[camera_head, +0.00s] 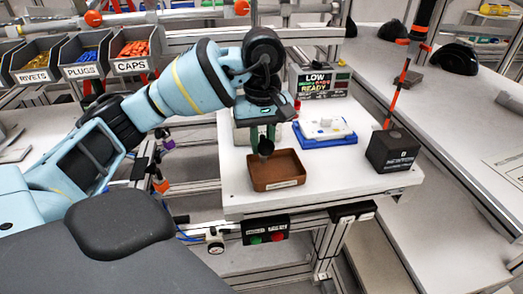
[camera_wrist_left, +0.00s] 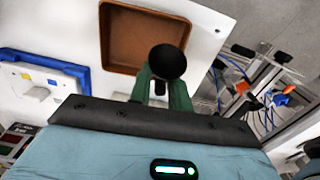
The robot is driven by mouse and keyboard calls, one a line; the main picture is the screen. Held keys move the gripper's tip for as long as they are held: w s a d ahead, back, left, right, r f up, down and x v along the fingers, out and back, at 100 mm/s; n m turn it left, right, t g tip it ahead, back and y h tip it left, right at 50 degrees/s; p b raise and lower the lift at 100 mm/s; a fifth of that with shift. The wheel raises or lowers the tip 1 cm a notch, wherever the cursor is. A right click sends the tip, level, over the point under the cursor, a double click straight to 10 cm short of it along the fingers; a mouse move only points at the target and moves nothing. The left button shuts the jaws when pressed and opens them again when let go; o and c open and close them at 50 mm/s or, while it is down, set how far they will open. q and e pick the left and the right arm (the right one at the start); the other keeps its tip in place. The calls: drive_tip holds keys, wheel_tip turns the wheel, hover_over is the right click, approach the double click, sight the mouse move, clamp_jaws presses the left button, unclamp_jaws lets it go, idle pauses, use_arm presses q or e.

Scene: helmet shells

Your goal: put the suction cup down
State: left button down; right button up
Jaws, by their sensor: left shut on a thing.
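The suction cup (camera_head: 265,147) is a small dark cup held in my left gripper (camera_head: 262,135), over the back left part of the brown tray (camera_head: 261,187). In the left wrist view the round black suction cup (camera_wrist_left: 168,62) sits between the green fingers of my left gripper (camera_wrist_left: 167,85), which is shut on it. The brown tray (camera_wrist_left: 106,42) shows beyond it, and the part of its floor that I can see is empty. Whether the cup touches the tray cannot be told. My right gripper does not show in either view.
A "LOW / READY" sign (camera_head: 320,82) stands behind. Bins marked rivets, plugs and caps (camera_head: 84,72) are at the back left.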

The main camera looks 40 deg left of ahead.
use_arm(q)
drive_tip(key=shift+w+a, duration=0.2)
drive_tip(key=shift+a, duration=0.05)
wheel_tip(320, 180, down, 4)
drive_tip(key=shift+a+r, duration=0.1)
drive_tip(key=shift+r, duration=0.1)
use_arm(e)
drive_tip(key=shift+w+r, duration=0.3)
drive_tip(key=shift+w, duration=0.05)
use_arm(q)
drive_tip(key=shift+f, duration=0.2)
drive_tip(key=c, duration=1.6)
unclamp_jaws()
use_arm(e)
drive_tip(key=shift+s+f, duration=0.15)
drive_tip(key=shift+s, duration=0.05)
